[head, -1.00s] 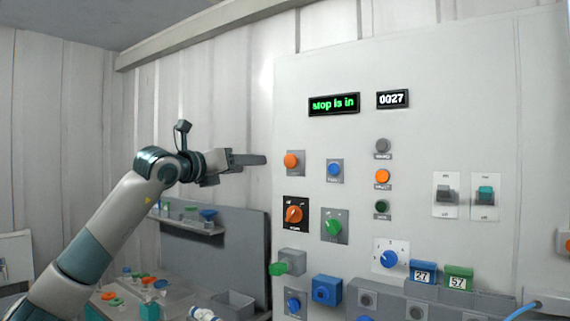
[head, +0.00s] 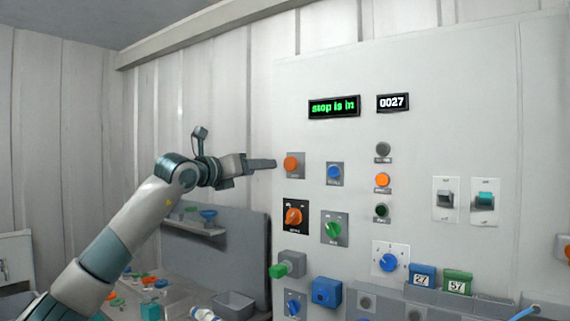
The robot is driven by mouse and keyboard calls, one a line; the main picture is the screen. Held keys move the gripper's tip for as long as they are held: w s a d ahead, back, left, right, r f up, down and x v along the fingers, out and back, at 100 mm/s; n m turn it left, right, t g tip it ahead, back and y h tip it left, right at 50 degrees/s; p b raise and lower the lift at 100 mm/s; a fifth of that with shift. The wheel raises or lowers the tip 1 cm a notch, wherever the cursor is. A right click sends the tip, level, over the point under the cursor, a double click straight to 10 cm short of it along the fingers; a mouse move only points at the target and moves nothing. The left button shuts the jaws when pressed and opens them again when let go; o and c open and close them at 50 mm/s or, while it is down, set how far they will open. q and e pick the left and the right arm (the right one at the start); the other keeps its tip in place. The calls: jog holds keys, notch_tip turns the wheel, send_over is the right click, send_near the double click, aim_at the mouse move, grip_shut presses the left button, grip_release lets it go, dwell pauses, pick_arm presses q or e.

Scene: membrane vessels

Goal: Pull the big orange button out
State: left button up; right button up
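The big orange button (head: 291,164) sits on a grey square plate at the upper left of the light panel. My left gripper (head: 274,163) comes in from the left at the button's height, with its fingertips just left of the button. From this side I cannot tell whether the fingers are apart or whether they touch the button's plate. The green display (head: 334,106) above reads "stop is in". My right gripper is not in view.
A blue button (head: 334,172) is right of the orange one. An orange rotary switch (head: 293,216) and a green one (head: 334,228) are below. A green knob on a grey box (head: 291,264) sticks out lower down. A shelf (head: 194,226) is at left.

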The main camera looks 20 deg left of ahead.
pick_arm(q)
jog(key=p, duration=0.3)
send_near(289, 166)
jog(key=p+x, duration=0.1)
jog(key=x, duration=0.1)
jog(key=p+x, duration=0.1)
jog(key=x, duration=0.1)
jog(key=p+x, duration=0.1)
jog(key=x, duration=0.1)
jog(key=shift+w+d+r, duration=0.1)
jog(key=shift+r, duration=0.15)
jog(key=shift+p+x, duration=0.5)
jog(key=shift+x, duration=0.3)
jog(key=shift+f, duration=0.2)
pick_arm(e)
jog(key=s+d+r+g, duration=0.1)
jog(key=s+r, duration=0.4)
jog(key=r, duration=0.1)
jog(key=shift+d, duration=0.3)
